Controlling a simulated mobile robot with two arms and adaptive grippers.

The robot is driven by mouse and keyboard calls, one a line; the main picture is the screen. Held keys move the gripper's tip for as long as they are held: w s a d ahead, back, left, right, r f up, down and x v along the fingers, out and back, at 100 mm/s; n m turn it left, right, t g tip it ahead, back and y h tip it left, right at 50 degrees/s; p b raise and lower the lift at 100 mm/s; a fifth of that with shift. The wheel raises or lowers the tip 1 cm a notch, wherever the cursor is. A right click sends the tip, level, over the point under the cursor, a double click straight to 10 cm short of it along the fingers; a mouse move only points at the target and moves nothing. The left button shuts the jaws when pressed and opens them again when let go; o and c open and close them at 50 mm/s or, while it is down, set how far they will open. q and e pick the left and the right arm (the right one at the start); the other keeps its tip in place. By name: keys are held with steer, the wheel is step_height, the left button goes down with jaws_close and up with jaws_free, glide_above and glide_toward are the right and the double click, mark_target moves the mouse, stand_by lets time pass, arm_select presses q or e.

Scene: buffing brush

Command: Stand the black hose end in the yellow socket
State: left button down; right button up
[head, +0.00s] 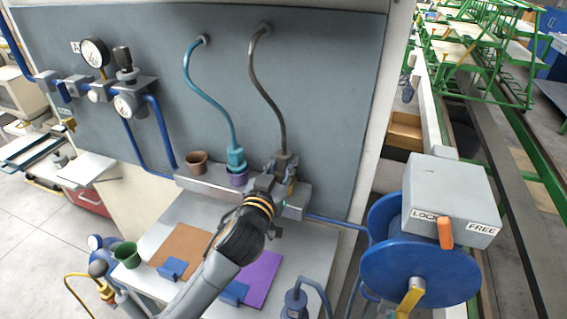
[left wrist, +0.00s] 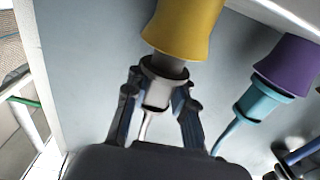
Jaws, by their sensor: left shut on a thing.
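The black hose end (head: 284,157) hangs from a dark hose on the grey panel. My left gripper (head: 280,172) is shut on it; the wrist view shows the fingers (left wrist: 158,100) on both sides of its pale collar (left wrist: 158,90). The yellow socket (head: 291,188) is mostly hidden behind my gripper in the head view. In the left wrist view the yellow socket (left wrist: 184,25) lines up with the hose end's grey plug (left wrist: 167,64). A short length of plug shows between collar and socket rim; I cannot tell how deep its tip sits. My right gripper is not in view.
A teal hose end (head: 236,157) stands in the purple socket (head: 238,179), left of the yellow one. A brown cup (head: 197,162) is on the same ledge (head: 213,184). Below are an orange mat (head: 184,246) and a purple mat (head: 262,275). A blue reel (head: 420,268) stands right.

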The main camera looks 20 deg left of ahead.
arm_select(q)
steer(key=shift+f, duration=0.3)
steer(key=c, duration=1)
jaws_free()
steer(key=shift+c, duration=0.2)
